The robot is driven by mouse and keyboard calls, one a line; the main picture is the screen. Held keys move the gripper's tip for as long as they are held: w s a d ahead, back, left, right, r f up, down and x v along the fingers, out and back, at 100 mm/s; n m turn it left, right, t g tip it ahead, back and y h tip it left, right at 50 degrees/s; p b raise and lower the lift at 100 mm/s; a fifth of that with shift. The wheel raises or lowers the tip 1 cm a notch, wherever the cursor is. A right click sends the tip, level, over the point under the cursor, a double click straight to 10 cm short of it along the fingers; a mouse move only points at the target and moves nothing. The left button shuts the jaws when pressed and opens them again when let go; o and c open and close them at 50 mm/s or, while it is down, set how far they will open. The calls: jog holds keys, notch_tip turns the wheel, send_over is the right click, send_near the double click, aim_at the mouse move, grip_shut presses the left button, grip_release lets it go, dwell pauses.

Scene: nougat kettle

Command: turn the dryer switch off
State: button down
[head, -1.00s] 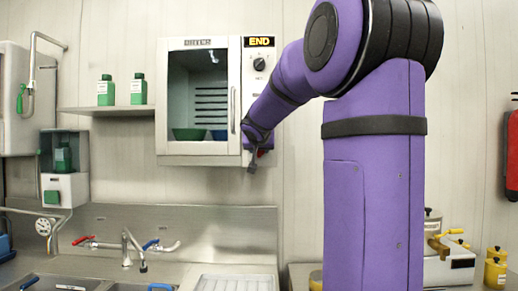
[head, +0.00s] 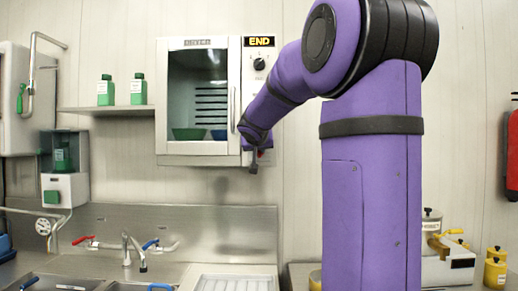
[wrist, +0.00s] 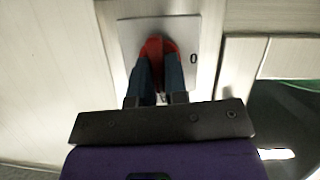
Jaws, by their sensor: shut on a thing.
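The dryer (head: 198,100) is a white wall cabinet with a glass door and a lit "END" display (head: 259,41). In the wrist view, the red dryer switch (wrist: 158,45) sits on a pale plate (wrist: 205,30) with a "0" mark to its right. My gripper (wrist: 160,72) has its two dark fingers closed around the switch, one on each side. The fingers hide part of the switch. In the head view, my gripper (head: 254,160) is at the dryer's lower right corner, mostly covered by my arm.
A black knob (head: 259,64) is above my forearm on the dryer's panel. The dryer door has a vertical handle (head: 232,110). A shelf (head: 105,110) with green bottles is to the left. A sink counter (head: 190,255) with taps runs below.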

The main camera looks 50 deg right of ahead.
jog(key=n, duration=0.1)
jog(key=n+g+h, duration=0.1)
jog(key=n, duration=0.1)
jog(key=shift+w+a+f+g, duration=0.1)
jog(key=shift+w+a+g, duration=0.1)
jog(key=shift+g, duration=0.1)
jog(key=shift+w+a+f+n+g+h, duration=0.1)
jog(key=shift+f+n+g+h, duration=0.1)
jog(key=shift+n+h, duration=1.05)
jog(key=shift+w+f+n+g+h, duration=0.15)
jog(key=shift+n+h, duration=0.4)
jog(key=shift+n, duration=1.35)
jog(key=shift+s+a+f+n+g+h, duration=0.2)
jog(key=shift+n+h, duration=0.7)
jog(key=shift+n, duration=0.65)
jog(key=shift+w+d, duration=0.15)
jog(key=c, duration=1.1)
grip_release()
jog(key=shift+c, duration=0.2)
jog(key=v, duration=1)
jog(key=shift+a, duration=0.4)
